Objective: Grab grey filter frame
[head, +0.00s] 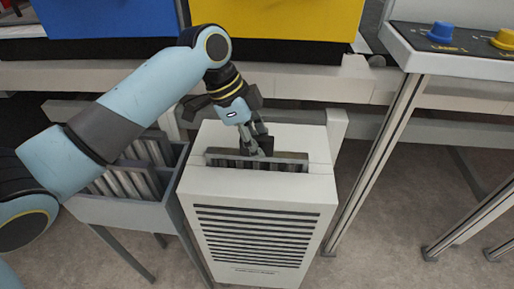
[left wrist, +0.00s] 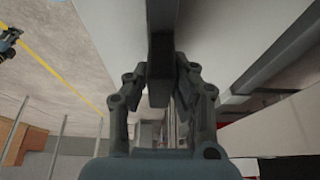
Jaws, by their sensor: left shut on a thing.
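The grey filter frame (head: 290,163) stands in the top slot of a white box-shaped unit (head: 262,200) with dark louvres on its front. Only the frame's upper edge shows above the slot. My left gripper (head: 256,147) reaches down onto the frame's top edge and is shut on it. In the left wrist view the gripper's fingers (left wrist: 160,90) close on a dark bar of the frame (left wrist: 162,35). The rest of the frame is hidden inside the unit. My right gripper is in neither view.
A grey bin on legs (head: 115,213) holding several grey frames (head: 125,183) stands left of the unit, under my left arm. A table with blue and yellow knobs (head: 450,35) is at right. Blue (head: 105,15) and yellow (head: 285,15) panels are behind. Floor is clear between the unit and the right table.

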